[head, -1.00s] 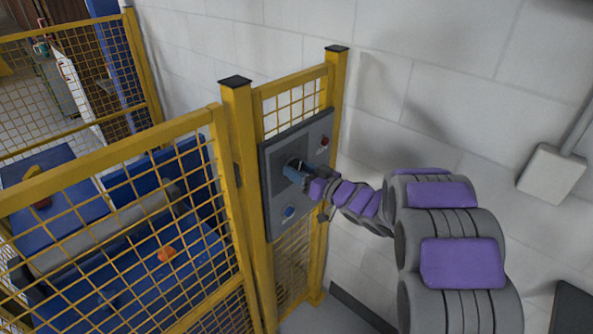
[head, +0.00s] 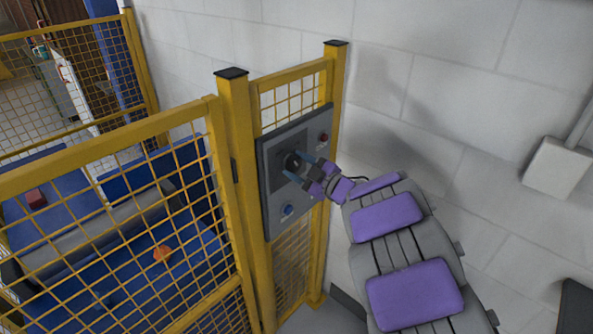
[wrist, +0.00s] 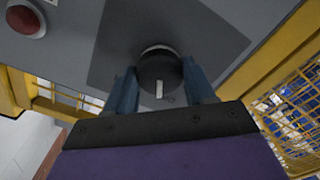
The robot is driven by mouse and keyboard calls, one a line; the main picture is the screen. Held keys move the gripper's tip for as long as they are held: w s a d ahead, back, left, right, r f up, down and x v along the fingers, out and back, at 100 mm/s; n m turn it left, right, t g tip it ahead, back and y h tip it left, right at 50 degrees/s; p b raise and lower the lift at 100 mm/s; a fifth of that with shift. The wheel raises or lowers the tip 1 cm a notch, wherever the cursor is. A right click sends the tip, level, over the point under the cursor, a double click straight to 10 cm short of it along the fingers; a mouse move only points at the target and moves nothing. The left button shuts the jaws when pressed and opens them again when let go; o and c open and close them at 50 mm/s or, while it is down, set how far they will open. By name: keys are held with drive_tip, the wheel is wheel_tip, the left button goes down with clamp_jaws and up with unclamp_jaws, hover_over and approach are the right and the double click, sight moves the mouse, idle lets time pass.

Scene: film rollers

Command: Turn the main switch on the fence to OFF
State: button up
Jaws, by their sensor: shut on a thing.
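The main switch is a round dark knob on a grey panel (head: 270,200) fixed to the yellow fence. In the wrist view the knob (wrist: 160,68) has a white mark at its lower edge, toward my gripper. My gripper (head: 302,167) reaches the panel from the right. In the wrist view its two blue fingers (wrist: 160,86) lie on either side of the knob, shut on it. In the head view the fingers partly cover the knob (head: 292,161), and its mark cannot be made out there.
A red button (head: 323,138) is above right of the knob and a blue button (head: 287,210) below it. A white block wall (head: 430,90) stands close behind, with a grey box (head: 554,168) at right. Behind the mesh is a blue machine with an orange object (head: 163,253).

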drive_tip(key=shift+n+b, duration=0.4)
drive_tip(key=shift+n, duration=0.4)
drive_tip(key=o, duration=0.6)
drive_tip(key=shift+s, duration=0.1)
drive_tip(key=o, duration=0.3)
drive_tip(key=shift+s+r, duration=0.1)
drive_tip(key=shift+s, duration=0.1)
drive_tip(key=shift+o, duration=0.7)
drive_tip(key=shift+w, duration=0.15)
drive_tip(key=p+v, duration=0.3)
drive_tip(key=v, duration=1.4)
drive_tip(key=shift+d, duration=0.2)
